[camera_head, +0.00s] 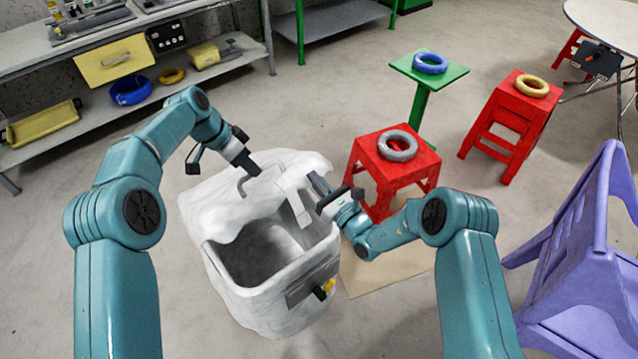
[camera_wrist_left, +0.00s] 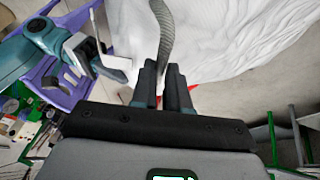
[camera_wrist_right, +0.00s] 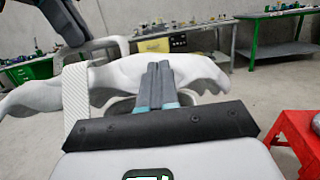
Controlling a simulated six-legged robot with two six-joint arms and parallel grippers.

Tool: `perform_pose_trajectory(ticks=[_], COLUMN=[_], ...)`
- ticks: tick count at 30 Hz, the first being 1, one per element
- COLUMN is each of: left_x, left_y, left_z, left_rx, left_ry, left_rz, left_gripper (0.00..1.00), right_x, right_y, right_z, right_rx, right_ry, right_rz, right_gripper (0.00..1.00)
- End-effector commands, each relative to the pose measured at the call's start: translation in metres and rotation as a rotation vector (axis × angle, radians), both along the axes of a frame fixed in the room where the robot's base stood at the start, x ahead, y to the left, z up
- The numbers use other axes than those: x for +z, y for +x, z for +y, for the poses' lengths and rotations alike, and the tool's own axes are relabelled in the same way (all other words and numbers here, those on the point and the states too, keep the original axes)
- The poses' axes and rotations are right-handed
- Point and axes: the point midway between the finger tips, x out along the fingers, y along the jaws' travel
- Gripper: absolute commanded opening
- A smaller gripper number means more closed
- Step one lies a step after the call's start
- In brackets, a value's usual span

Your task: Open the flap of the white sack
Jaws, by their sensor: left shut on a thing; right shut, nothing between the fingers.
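The white sack (camera_head: 275,310) stands on the floor between my arms, and its dark inside shows through an opening at the front. Its white flap (camera_head: 225,208) is lifted off that front part and looks crumpled towards the back; it also shows in the right wrist view (camera_wrist_right: 205,75). My left gripper (camera_head: 258,172) is shut on a grey strap handle (camera_wrist_left: 167,35) at the flap. My right gripper (camera_head: 318,180) is shut and empty, close to a pale strap (camera_head: 295,190) at the sack's right side. I cannot tell whether it touches the sack.
A red stool (camera_head: 395,175) with a grey ring stands just behind the right gripper. Another red stool (camera_head: 510,120), a green stand (camera_head: 428,75) and a purple chair (camera_head: 590,230) stand to the right. Shelving (camera_head: 100,120) stands at the back left. Floor is bare around the sack's front.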

Motion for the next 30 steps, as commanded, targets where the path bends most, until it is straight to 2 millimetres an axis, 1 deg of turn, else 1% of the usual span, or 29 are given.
perform_pose_trajectory(ticks=[1, 4, 9, 17, 18, 19, 20, 30], left_x=[-0.009, -0.009, -0.009, -0.01, -0.01, -0.01, -0.01, -0.006], left_y=[0.005, 0.005, 0.005, 0.004, 0.004, 0.004, 0.003, 0.004], left_z=[0.01, 0.009, 0.01, 0.009, 0.009, 0.009, 0.008, 0.006], left_rx=[0.014, 0.014, 0.014, 0.013, 0.014, 0.014, 0.013, 0.011], left_ry=[0.018, 0.018, 0.018, 0.018, 0.017, 0.017, 0.017, 0.013], left_rz=[-0.017, -0.017, -0.015, -0.012, -0.01, -0.01, -0.01, -0.013], left_gripper=[0.0, 0.0, 0.0, 0.0, 0.27, 0.37, 0.4, 0.4], right_x=[-0.002, 0.004, 0.022, 0.023, 0.023, 0.023, 0.023, 0.021], right_y=[0.0, 0.003, 0.012, 0.013, 0.013, 0.013, 0.013, 0.012], right_z=[0.0, 0.002, 0.009, 0.009, 0.009, 0.009, 0.009, 0.009], right_rx=[0.0, 0.001, 0.0, -0.001, -0.001, -0.001, -0.001, 0.0], right_ry=[0.0, -0.001, 0.0, 0.0, 0.0, 0.0, -0.001, -0.004], right_rz=[0.0, -0.003, -0.004, -0.003, -0.003, -0.003, -0.002, 0.005], right_gripper=[0.0, 0.0, 0.0, 0.0, 0.0, 0.0, 0.0, 0.0])
